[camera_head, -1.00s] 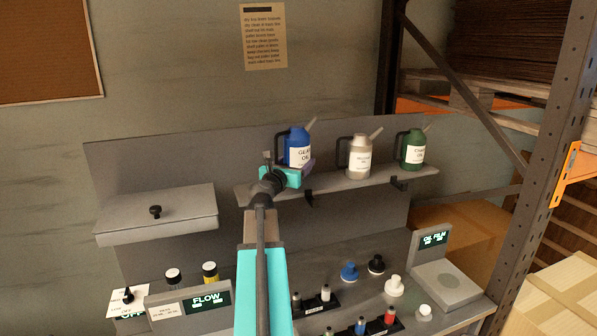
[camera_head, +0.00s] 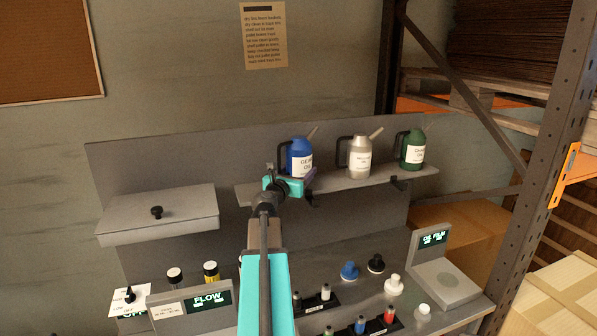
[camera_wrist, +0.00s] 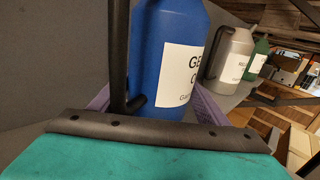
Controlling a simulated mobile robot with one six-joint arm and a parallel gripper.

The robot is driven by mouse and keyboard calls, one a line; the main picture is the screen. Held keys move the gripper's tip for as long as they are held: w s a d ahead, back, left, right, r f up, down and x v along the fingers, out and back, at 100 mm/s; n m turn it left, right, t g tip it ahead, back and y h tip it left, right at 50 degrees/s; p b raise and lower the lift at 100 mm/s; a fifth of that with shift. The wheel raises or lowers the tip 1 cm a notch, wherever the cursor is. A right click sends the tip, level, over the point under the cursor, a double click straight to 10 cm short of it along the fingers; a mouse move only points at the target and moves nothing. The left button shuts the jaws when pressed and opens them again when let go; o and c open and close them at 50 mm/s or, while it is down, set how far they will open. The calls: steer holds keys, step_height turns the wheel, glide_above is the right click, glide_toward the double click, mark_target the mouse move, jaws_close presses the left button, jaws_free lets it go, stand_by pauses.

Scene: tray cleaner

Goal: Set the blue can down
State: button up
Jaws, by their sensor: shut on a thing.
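The blue can (camera_head: 299,155) has a white label, a black handle and a grey spout. In the head view it is upright at the left part of the wall shelf (camera_head: 350,182); I cannot tell whether its base touches the shelf. My gripper (camera_head: 293,183) is at the can's lower front, shut on it. In the wrist view the blue can (camera_wrist: 168,60) fills the middle, between the purple fingers, with its black handle near the palm. The fingertips are hidden behind the can.
A beige can (camera_head: 359,158) and a green can (camera_head: 412,150) stand to the right on the same shelf. A grey lidded box (camera_head: 160,212) is at the left. Below are coloured caps, small bottles and an oil film device (camera_head: 440,265). A metal rack upright (camera_head: 540,110) stands at the right.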

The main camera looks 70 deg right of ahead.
steer(key=shift+f+b, duration=0.4)
steer(key=shift+f, duration=0.15)
steer(key=o, duration=1.9)
steer(key=shift+r+p, duration=0.55)
steer(key=shift+r, duration=0.2)
steer(key=a+b, duration=0.1)
steer(key=a, duration=0.2)
steer(key=a+b, duration=0.1)
steer(key=a, duration=0.5)
steer(key=shift+w+a+f+b, duration=0.1)
steer(key=shift+a+f+b, duration=0.15)
steer(key=shift+b, duration=0.15)
steer(key=shift+w+a+b, duration=0.1)
steer(key=shift+a+b, duration=1.2)
steer(key=shift+b, duration=0.55)
